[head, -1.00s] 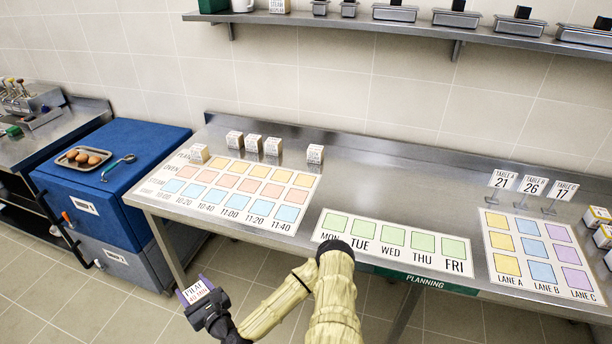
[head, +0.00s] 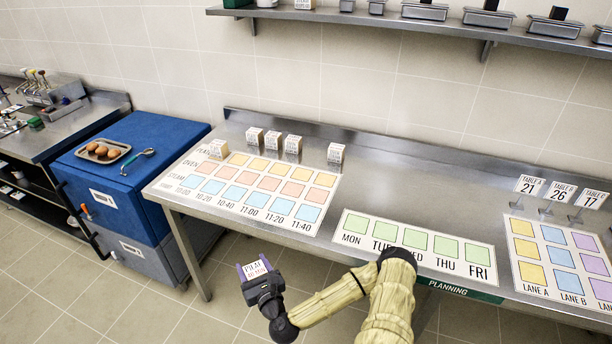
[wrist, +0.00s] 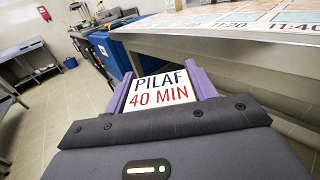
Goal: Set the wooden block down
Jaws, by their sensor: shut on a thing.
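My gripper (head: 257,272) is shut on a wooden block (head: 255,269) and holds it in the air in front of the steel table's front edge, over the floor. In the wrist view the block's white label (wrist: 158,92) reads "PILAF 40 MIN", between the two purple fingers. The steel table (head: 420,177) carries a time chart (head: 170,201) with rows of yellow, orange and blue squares.
A weekday chart (head: 345,224) with green squares and a lane chart (head: 523,297) lie further right. Small number signs (head: 528,186) stand behind the lane chart. A blue cabinet (head: 142,137) with an egg tray (head: 93,158) is at left. A shelf (head: 330,17) runs along the wall.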

